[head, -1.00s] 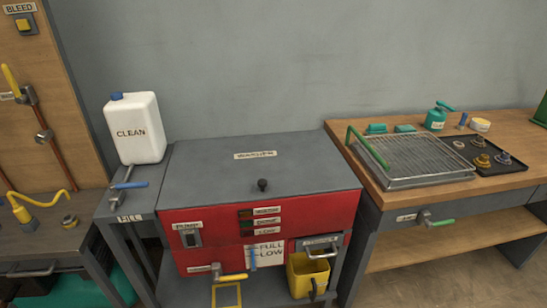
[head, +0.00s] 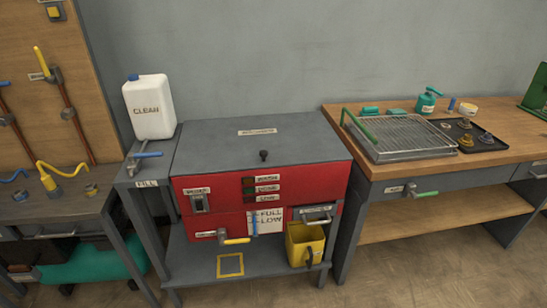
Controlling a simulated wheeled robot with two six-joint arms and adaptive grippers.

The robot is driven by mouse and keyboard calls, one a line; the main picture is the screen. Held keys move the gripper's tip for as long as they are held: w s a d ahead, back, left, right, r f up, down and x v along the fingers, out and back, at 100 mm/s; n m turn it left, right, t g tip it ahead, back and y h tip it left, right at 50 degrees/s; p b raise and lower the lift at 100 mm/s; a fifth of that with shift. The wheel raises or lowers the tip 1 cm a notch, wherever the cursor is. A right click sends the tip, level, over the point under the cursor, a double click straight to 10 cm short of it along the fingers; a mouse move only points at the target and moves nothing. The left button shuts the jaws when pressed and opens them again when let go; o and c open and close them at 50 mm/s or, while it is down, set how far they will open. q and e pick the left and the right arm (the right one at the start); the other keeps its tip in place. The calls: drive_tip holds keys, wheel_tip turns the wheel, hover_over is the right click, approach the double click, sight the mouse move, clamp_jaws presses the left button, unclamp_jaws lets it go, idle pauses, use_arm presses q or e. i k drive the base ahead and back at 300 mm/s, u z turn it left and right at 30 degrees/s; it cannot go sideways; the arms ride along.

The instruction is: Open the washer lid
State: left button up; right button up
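The washer (head: 230,207) is a red cabinet with labels and a switch on its front. Its grey washer lid (head: 225,150) lies flat and shut on top. A small black knob (head: 263,155) stands near the lid's front edge, and a white label is at the lid's back. Neither of my grippers shows in the head view.
A white CLEAN jug (head: 149,108) stands on the FILL stand left of the washer. A wooden bench (head: 400,178) with a wire-rack tray (head: 400,135) adjoins on the right. The lid is clear.

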sight(217, 145)
drive_tip(key=z, duration=0.95)
drive_tip(key=i, duration=0.5)
